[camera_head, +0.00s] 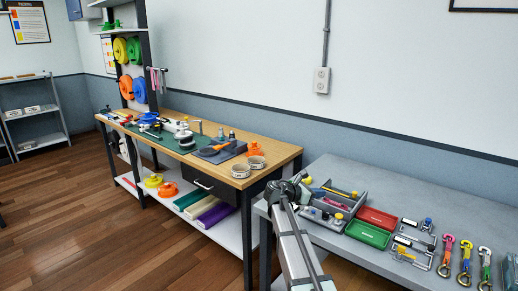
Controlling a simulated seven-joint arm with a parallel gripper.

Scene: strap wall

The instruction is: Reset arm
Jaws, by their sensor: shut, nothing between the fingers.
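My arm rises from the bottom middle of the picture, a pale link with a dark rod along it. It ends in a dark grey joint at the left edge of the grey table (455,180). My gripper (304,180) is a small dark shape at this end, in front of a grey tray of tools (338,207). It is shut and empty. Its fingertips are too small to make out well, and I cannot tell whether they touch the tray.
The grey table holds a red tray (377,218), a green tray (367,234), metal brackets and several coloured strap hooks (464,258). A wooden workbench (270,153) with tools and rolls stands at left. Coloured strap reels hang behind it. The wooden floor (130,240) at left is mostly clear.

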